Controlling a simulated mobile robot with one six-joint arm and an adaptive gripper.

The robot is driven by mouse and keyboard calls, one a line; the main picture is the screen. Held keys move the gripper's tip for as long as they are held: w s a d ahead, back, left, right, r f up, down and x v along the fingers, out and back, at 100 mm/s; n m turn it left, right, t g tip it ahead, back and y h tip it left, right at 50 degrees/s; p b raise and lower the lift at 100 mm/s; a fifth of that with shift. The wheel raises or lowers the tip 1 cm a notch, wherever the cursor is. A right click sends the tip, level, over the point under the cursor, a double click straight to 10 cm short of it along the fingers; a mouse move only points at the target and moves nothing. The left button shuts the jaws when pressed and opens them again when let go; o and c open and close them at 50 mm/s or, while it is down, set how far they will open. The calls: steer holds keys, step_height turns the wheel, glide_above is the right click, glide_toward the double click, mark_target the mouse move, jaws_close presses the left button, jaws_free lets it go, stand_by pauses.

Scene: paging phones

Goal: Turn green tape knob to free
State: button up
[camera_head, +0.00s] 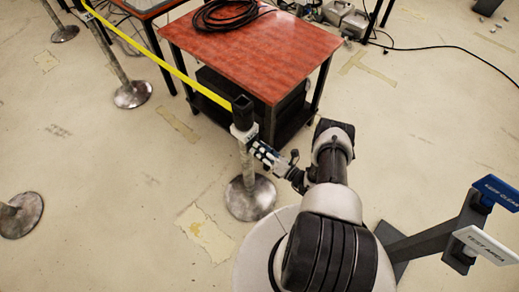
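A grey stanchion post (246,165) with a round metal base (250,198) stands in front of my arm. Its dark, boxy head (242,107) has a pale collar below it. A yellow tape (165,62) runs from this head up and left to another post at the top left. My gripper (254,142) is at the right side of the post, just below the head and close to the collar. Whether it touches the post is too small to tell, and so is whether its fingers are open. I cannot make out a green knob; it may be hidden by the gripper or head.
A red-topped table (250,55) with a black cable coil (228,14) stands just behind the post. Other posts stand at the left (20,214) and upper left (124,80). A sign stand (436,236) is at the lower right. Floor at the lower left is mostly clear.

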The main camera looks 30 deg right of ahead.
steer(key=shift+w+a, duration=0.1)
steer(key=shift+w, duration=0.2)
steer(key=shift+c, duration=0.4)
jaws_close()
steer(key=n+b, duration=0.4)
steer(key=n, duration=1.4)
stand_by(0.6)
